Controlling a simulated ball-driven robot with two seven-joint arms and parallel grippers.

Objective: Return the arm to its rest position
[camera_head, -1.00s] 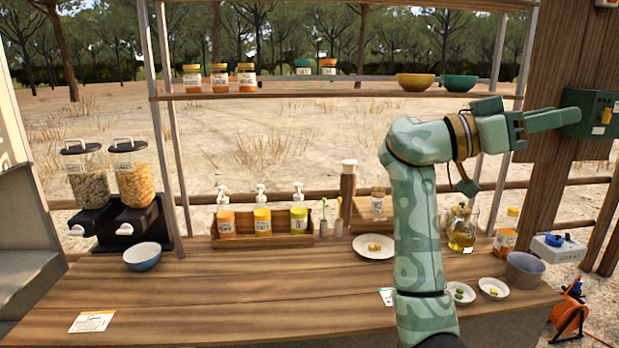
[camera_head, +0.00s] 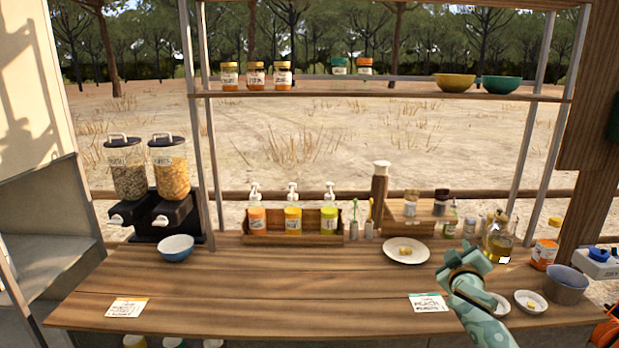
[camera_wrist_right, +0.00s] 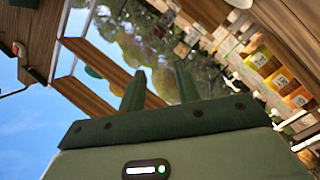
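My right arm comes in from the lower right of the head view, green with a pale pattern. My right gripper (camera_head: 465,258) is at its far end, low over the right part of the wooden counter (camera_head: 300,285) and strongly foreshortened. In the right wrist view, its two dark green fingers (camera_wrist_right: 160,82) stand apart with nothing between them. My left arm and gripper are not in view.
A white plate (camera_head: 406,250) is just left of the right gripper; a glass oil jug (camera_head: 498,242) is beyond it. Small dishes (camera_head: 530,301) and a grey-blue cup (camera_head: 567,285) stand to the right. A printed card (camera_head: 430,303) lies left of my arm. The counter's middle is clear.

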